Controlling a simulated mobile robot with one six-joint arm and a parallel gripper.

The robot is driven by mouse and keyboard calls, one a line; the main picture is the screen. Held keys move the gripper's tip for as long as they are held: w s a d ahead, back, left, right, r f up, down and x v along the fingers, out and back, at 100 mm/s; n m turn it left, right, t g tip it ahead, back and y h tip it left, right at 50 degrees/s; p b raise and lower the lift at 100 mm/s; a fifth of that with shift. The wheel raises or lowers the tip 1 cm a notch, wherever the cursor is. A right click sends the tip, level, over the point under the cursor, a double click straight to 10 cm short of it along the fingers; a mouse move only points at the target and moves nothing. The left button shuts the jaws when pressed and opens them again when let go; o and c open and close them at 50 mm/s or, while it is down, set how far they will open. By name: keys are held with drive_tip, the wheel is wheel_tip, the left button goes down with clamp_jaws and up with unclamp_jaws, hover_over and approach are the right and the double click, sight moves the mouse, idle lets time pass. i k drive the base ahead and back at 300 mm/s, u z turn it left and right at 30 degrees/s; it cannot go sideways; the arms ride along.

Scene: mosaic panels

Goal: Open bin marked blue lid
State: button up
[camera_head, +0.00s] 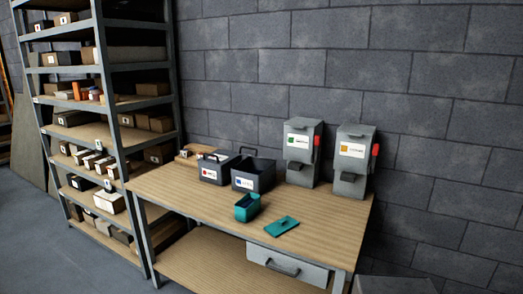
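A dark grey bin (254,176) with a white label bearing a blue mark stands near the back of the wooden workbench (165,184). Its top looks dark and hollow, and a small black part shows at its rear edge; I cannot tell clearly how its lid sits. A similar bin (217,171) with a red mark stands just to its left, with a dark handle on top. A small teal container (247,207) stands in front of the blue-marked bin. A flat teal lid (282,226) with a knob lies apart from it, to the right. My gripper is not in view.
Two grey dispensers, one marked green (303,152) and one orange (352,160), stand against the block wall with red side parts. A tall shelf (105,80) of boxes stands left. A drawer (288,266) hangs under the bench. The bench's front right is clear.

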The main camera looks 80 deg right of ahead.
sight(253, 149)
drive_tip(key=u, duration=0.3)
drive_tip(key=k, duration=0.5)
drive_tip(key=z, duration=1.9)
drive_tip(key=i, duration=0.5)
drive_tip(key=z, duration=0.15)
drive_tip(key=k, duration=0.6)
drive_tip(key=z, duration=0.05)
